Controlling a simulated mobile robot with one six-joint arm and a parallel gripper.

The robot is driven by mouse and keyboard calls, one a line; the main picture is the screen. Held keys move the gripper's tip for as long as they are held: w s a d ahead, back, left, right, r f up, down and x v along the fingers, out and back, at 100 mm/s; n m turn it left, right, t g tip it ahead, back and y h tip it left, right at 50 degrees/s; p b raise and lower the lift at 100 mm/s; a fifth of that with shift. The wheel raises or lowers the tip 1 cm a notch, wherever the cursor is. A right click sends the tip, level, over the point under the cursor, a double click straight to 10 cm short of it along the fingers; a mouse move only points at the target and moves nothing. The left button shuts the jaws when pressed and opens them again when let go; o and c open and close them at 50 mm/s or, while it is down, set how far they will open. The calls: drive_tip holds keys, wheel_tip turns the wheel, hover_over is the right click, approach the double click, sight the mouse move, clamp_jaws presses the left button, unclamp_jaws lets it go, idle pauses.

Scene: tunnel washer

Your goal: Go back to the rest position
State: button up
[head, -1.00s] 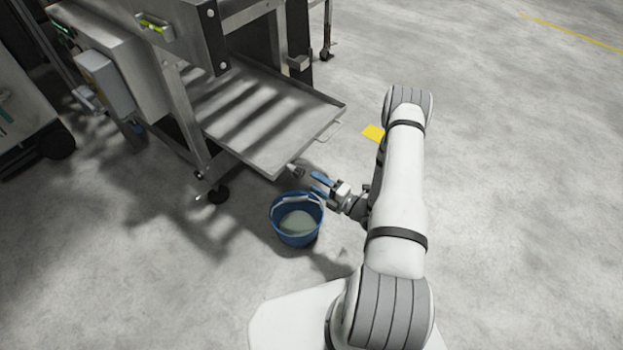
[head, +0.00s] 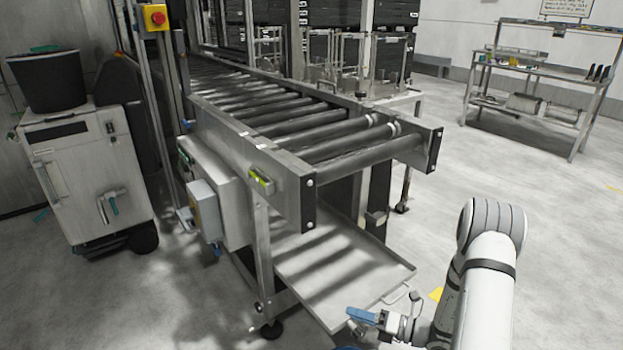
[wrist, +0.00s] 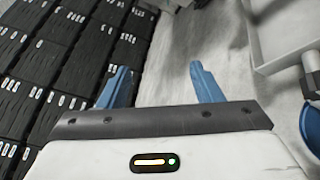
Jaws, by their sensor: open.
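My gripper (head: 362,314) is in the lower part of the head view, beside the front corner of the low metal tray, at the end of my white arm. In the wrist view its two blue fingers (wrist: 160,72) stand apart with nothing between them, so it is open and empty. Part of the blue bucket (wrist: 312,112) also shows at the right edge of the wrist view.
The roller conveyor (head: 330,140) stands above the metal tray (head: 385,290), close to my gripper. A grey cabinet (head: 85,170) stands at left, a workbench (head: 540,85) at back right. Floor at right is open. Black slatted or stacked surfaces (wrist: 60,70) fill the wrist view's left.

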drive_tip(key=s+a+r+n+g+h+p, duration=0.2)
drive_tip(key=s+r+n+g+p, duration=0.15)
drive_tip(key=r+n, duration=0.35)
drive_tip(key=s+a+r+n+g+h+p, duration=0.1)
drive_tip(key=s+r+n+g+h+p, duration=0.15)
drive_tip(key=s+r+n, duration=0.55)
drive_tip(key=s+a+r+n+g+h+p, duration=0.1)
drive_tip(key=a+r+n+g+p, duration=0.2)
drive_tip(key=r, duration=0.7)
drive_tip(key=s+d+r+n+t+h+p, duration=0.1)
drive_tip(key=s+d+r+n+h+p, duration=0.1)
drive_tip(key=r+n, duration=0.3)
drive_tip(key=s+d+r+n+t+h+p, duration=0.2)
drive_tip(key=s+d+r+n+h+p, duration=0.1)
drive_tip(key=r+n+h+p, duration=0.1)
drive_tip(key=s+d+r+n+t+h+p, duration=0.1)
drive_tip(key=s+d+r+n+h+p, duration=0.1)
drive_tip(key=r+n, duration=0.5)
wheel_tip(320, 180, up, 3)
drive_tip(key=shift+s+d+r+n+t+h+p, duration=0.1)
drive_tip(key=shift+s+d+n+t+h+p, duration=0.25)
drive_tip(key=shift+s+d+h, duration=0.65)
drive_tip(key=shift+w+a, duration=0.15)
drive_tip(key=shift+a, duration=0.15)
drive_tip(key=shift+c, duration=0.3)
